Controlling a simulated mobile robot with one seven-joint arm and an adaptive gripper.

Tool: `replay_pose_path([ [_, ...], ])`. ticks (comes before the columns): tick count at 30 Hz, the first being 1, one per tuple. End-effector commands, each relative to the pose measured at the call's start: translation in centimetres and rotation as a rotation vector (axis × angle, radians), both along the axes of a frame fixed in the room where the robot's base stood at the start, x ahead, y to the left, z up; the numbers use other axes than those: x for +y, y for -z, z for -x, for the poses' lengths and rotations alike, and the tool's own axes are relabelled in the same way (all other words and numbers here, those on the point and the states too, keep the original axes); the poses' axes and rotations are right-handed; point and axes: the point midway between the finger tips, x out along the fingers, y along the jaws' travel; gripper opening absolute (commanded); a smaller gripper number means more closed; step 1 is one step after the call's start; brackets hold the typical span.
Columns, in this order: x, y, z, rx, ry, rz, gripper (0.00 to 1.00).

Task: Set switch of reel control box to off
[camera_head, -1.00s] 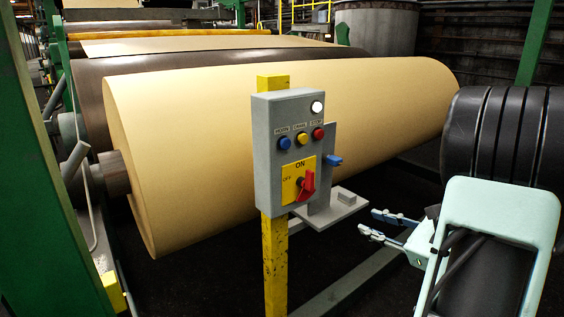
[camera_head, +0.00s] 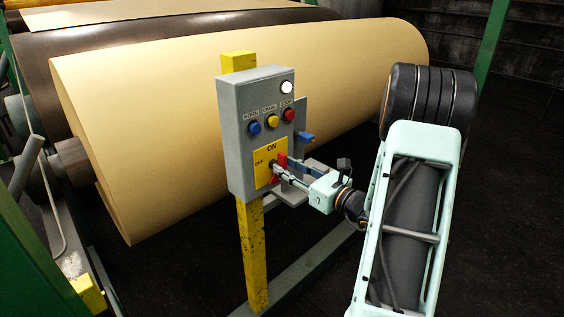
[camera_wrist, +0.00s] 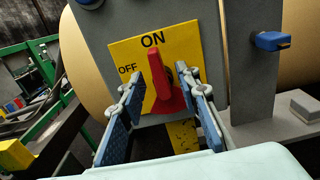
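The reel control box (camera_head: 262,135) is a grey box on a yellow post. Its switch is a red handle (camera_wrist: 167,85) on a yellow plate (camera_wrist: 206,22) marked ON above and OFF to the upper left. In the wrist view the handle points up towards ON, leaning slightly left. My gripper (camera_wrist: 159,74) is open, with one blue-padded finger on each side of the handle. Gaps show between the fingers and the handle. In the head view my gripper (camera_head: 283,168) is at the lower right of the box front, and the fingers partly hide the switch.
Blue, yellow and red buttons and a white lamp (camera_head: 287,87) sit above the switch. A blue lever (camera_head: 305,136) sticks out at the box's right. A large paper roll (camera_head: 160,130) lies behind. Dark floor is free at the front right.

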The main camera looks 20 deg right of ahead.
Motion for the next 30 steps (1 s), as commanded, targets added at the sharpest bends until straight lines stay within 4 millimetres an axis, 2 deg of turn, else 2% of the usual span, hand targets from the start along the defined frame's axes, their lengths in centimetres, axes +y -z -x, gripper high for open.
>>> replay_pose_path([
  [6, 0.7, 0.0, -2.0, 0.001, -0.001, 0.001, 0.3],
  [15, 0.8, 0.0, -2.3, 0.001, 0.0, 0.001, 0.3],
  [17, 0.8, 0.0, -2.3, 0.001, 0.0, 0.001, 0.26],
  [24, 0.8, 0.0, -2.3, 0.001, 0.0, 0.001, 0.0],
  [30, 0.8, 0.1, -2.2, 0.0, 0.0, 0.003, 0.0],
])
